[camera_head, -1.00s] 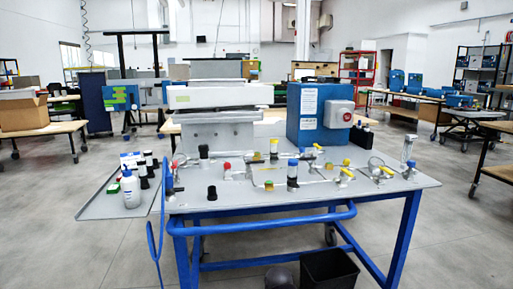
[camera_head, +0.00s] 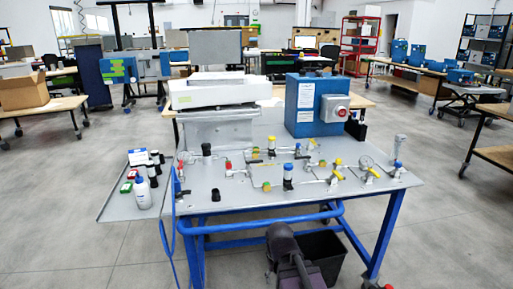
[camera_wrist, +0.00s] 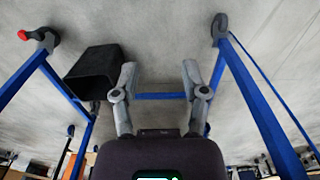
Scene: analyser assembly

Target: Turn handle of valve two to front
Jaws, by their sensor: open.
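Several small valves sit on pipework on the grey top of a blue-framed cart (camera_head: 240,203). I cannot tell which is valve two; no label is readable. My gripper (camera_wrist: 160,75) shows in the wrist view with its two fingers spread apart and nothing between them. It faces the floor and the cart's blue legs, apart from the valves. No valve shows in the wrist view.
A black bin (camera_head: 325,249) stands on the floor under the cart's front; it also shows in the wrist view (camera_wrist: 93,73). A blue box (camera_head: 305,100) and a white instrument (camera_head: 215,90) stand at the cart's back.

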